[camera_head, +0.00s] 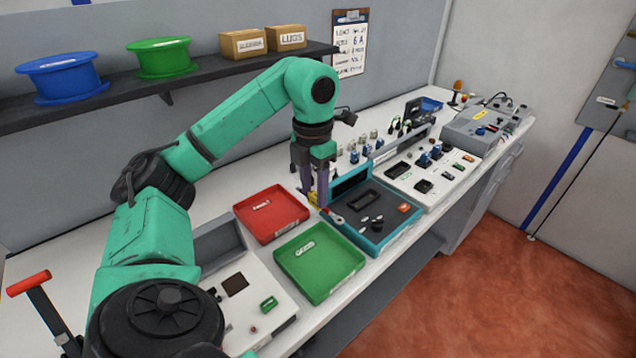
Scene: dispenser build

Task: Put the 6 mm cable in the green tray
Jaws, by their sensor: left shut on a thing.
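The green tray (320,262) lies on the white bench in the middle of the view, and it holds only a small pale label or tag that I can see. My left gripper (318,202) points down above the bench, behind the green tray and beside the teal-framed device. It is shut on a small yellow thing (313,198), largely hidden by the fingers. I cannot tell whether this is the 6 mm cable. No other cable can be clearly identified as the 6 mm one. My right gripper is not in view.
A red tray (271,213) lies left of the gripper. The teal-framed device (375,232) stands close on the right. A white panel (245,300) is at the front left. A shelf (120,92) holds a blue spool (62,79), a green spool (162,58) and boxes (287,38).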

